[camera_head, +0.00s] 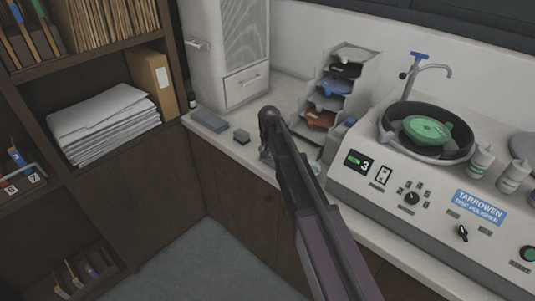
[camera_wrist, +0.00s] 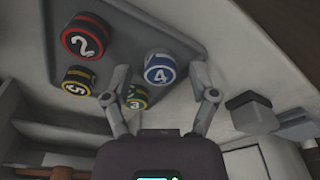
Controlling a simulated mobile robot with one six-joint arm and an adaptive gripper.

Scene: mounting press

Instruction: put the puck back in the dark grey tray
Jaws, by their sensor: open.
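In the wrist view a dark grey tray (camera_wrist: 125,38) fills the upper left. A red puck marked 2 (camera_wrist: 85,36), a yellow puck marked 5 (camera_wrist: 79,81) and a blue puck marked 4 (camera_wrist: 160,69) show on it. A green puck marked 3 (camera_wrist: 138,97) is by its lower edge, partly covered by my left finger; I cannot tell if it rests on the tray. My gripper (camera_wrist: 165,100) is open, its fingers spread on either side of the view's middle, with nothing held.
A small dark grey block (camera_wrist: 252,110) is right of my gripper; it shows in the head view (camera_head: 241,136) beside a flat grey slab (camera_head: 210,120). A rack of coloured trays (camera_head: 352,62) and a disc polisher (camera_head: 400,192) with display 3 stand along the counter.

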